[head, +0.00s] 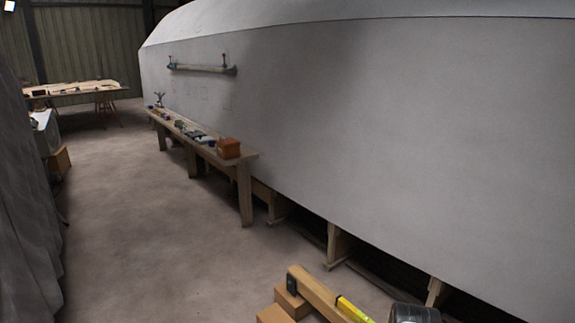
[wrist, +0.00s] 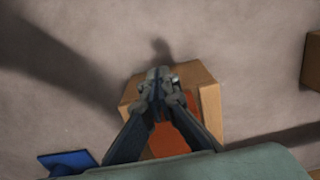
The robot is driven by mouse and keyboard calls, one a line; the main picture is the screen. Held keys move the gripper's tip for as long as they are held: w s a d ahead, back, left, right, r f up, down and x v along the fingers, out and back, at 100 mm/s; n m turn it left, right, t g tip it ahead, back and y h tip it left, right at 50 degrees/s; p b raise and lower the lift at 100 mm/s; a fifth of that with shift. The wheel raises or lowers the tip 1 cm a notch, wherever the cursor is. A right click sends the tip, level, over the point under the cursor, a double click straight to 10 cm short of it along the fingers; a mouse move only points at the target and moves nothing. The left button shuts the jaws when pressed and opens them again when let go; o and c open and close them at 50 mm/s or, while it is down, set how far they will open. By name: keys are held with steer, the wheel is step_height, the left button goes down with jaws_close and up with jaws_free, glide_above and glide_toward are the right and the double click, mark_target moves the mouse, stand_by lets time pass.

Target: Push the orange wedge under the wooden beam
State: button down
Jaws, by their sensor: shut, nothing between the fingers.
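The wooden beam (head: 319,294) shows at the bottom of the head view, its near part cut off by the frame. Its far end is by wooden blocks (head: 289,302). In the wrist view the orange wedge (wrist: 168,141) lies on top of a wooden block (wrist: 209,101), partly hidden behind my gripper. My gripper (wrist: 158,84) is shut and empty, its fingertips over the block and the wedge. I cannot tell whether they touch the wedge. The wedge does not show in the head view, and I cannot make out the beam in the wrist view.
A yellow tool (head: 354,310) lies along the beam. A blue object (wrist: 68,162) and another wooden piece (wrist: 314,62) show in the wrist view. A large grey hull (head: 400,130) rises at the right, with a workbench (head: 246,190) beside it.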

steer(key=shift+w+d+f+b, duration=0.1)
steer(key=shift+w+d+b, duration=1.15)
steer(key=shift+d, duration=0.25)
steer(key=shift+w+d+r+b, duration=0.1)
steer(key=shift+w+d+b, duration=1)
steer(key=shift+d+b, duration=0.35)
steer(key=shift+w+d+f+b, duration=0.1)
steer(key=shift+w+d+b, duration=1.1)
steer(key=shift+d, duration=0.4)
steer(key=shift+w+d, duration=0.35)
steer(key=shift+d, duration=0.1)
steer(key=shift+w+d, duration=0.75)
steer(key=shift+d, duration=0.2)
steer(key=shift+s+a+p, duration=0.95)
steer(key=shift+s+a, duration=0.05)
steer(key=shift+a, duration=0.25)
steer(key=shift+r, duration=0.2)
steer(key=shift+r+p, duration=2.55)
steer(key=shift+r, duration=1.35)
